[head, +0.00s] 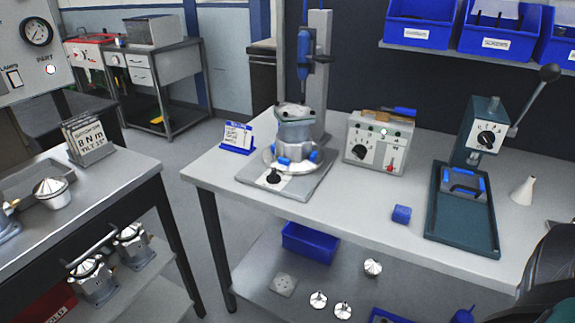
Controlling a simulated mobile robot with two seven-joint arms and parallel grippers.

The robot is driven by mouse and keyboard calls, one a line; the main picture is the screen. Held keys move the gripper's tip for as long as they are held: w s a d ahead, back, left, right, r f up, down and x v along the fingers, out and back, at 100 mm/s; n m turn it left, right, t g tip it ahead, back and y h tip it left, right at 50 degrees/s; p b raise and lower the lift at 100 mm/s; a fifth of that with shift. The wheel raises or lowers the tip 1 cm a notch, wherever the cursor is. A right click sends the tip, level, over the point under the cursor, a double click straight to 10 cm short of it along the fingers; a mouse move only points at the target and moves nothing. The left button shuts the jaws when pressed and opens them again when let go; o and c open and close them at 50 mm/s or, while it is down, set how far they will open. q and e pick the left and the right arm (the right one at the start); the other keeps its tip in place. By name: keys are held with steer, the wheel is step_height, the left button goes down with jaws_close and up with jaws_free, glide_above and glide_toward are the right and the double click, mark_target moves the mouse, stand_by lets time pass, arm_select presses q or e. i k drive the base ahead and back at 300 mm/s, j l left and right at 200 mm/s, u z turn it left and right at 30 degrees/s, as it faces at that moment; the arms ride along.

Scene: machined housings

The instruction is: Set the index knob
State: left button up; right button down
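A black knob (273,177) sits on a white plate at the front of the grey fixture base. A grey machined housing (294,133) stands upright on that fixture's round plate, held among blue clamps (284,161), under a blue screwdriver-like tool (304,52) on a column. A control box (376,143) to the right has another black knob (359,153) and a red-tipped lever. The lever press has a third black knob (487,139) on a white dial. I cannot tell which is the index knob; their exact settings are too small to read. Neither gripper is in view.
A small blue card stand (237,138) is left of the fixture. A blue block (401,214) and a white cone (524,190) lie on the bench (345,215). The bench front is mostly clear. A dark part, probably mine, covers the lower right corner.

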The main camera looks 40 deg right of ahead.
mark_target(273, 178)
steer(key=z, duration=1.15)
steer(key=i+l, duration=0.15)
steer(key=i+u, duration=0.05)
